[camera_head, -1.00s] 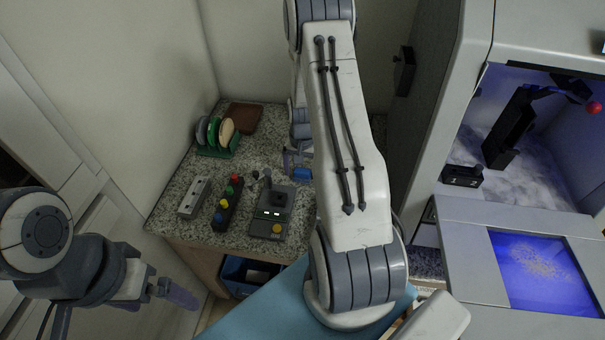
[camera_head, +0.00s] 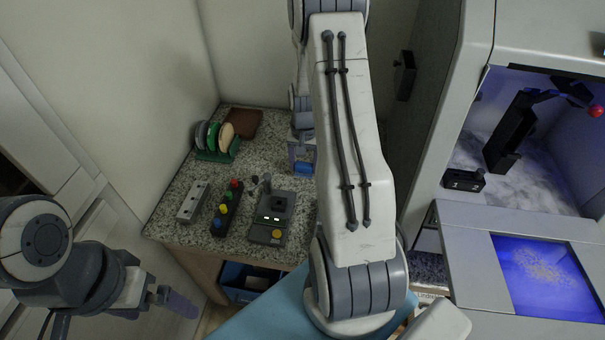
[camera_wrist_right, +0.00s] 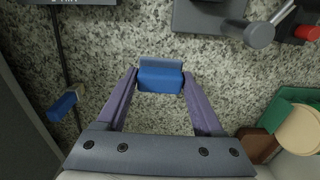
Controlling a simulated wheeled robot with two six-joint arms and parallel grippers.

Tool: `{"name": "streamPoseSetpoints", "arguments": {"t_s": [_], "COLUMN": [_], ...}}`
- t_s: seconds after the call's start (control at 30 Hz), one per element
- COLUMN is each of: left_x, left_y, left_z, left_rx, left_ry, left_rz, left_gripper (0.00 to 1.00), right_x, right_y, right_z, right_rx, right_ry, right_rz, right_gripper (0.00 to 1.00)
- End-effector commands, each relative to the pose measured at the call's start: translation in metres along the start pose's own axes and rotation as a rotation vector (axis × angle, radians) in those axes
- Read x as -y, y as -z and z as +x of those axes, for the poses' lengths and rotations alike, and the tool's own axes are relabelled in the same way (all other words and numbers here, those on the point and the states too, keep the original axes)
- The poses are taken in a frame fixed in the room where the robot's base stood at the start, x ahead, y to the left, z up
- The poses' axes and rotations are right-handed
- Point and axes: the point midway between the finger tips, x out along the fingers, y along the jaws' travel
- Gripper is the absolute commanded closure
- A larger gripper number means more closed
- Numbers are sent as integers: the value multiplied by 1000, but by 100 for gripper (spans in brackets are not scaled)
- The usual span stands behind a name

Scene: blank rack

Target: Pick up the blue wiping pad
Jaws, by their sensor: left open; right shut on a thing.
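The blue wiping pad (camera_wrist_right: 160,78), a small blue block with a grey-blue top piece, sits between the fingertips of my right gripper (camera_wrist_right: 161,84) in the right wrist view, with speckled counter behind it. In the head view the pad (camera_head: 304,168) shows as a small blue patch under my right gripper (camera_head: 303,152), near the counter's right side. My right gripper is shut on the pad. My right arm covers part of the counter there. My left gripper (camera_head: 172,299) is open and empty at the lower left, away from the counter.
On the counter (camera_head: 175,220) stand a green rack (camera_head: 218,152) with discs, a brown tray (camera_head: 243,123), a strip of coloured knobs (camera_head: 228,208), a white switch strip (camera_head: 193,201) and a grey device (camera_head: 271,218). A lit cabinet (camera_head: 520,160) stands at right.

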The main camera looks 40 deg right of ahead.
Motion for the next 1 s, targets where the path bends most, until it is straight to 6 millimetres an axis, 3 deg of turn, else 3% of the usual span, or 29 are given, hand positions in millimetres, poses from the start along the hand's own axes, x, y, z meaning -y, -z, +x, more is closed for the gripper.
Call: {"name": "streamPoseSetpoints", "arguments": {"t_s": [0.03,0.2,0.5,0.7,1.0], "left_x": [0,1,1,1,1], "left_y": [0,0,-1,-1,-1], "left_z": [4,9,14,16,16], "left_rx": [0,0,0,0,0], "left_ry": [0,0,0,0,0], "left_rz": [0,0,0,0,0], "left_gripper": [0,0,0,0,0], "right_x": [-15,-50,-96,-109,-112], "right_y": [0,1,1,1,1], "right_z": [-4,-25,-53,-62,-64], "right_rx": [2,1,2,3,5], "right_ry": [-1,-1,-2,-2,-2], "right_rz": [11,11,8,5,3], "right_gripper": [86,86,86,86,86]}}
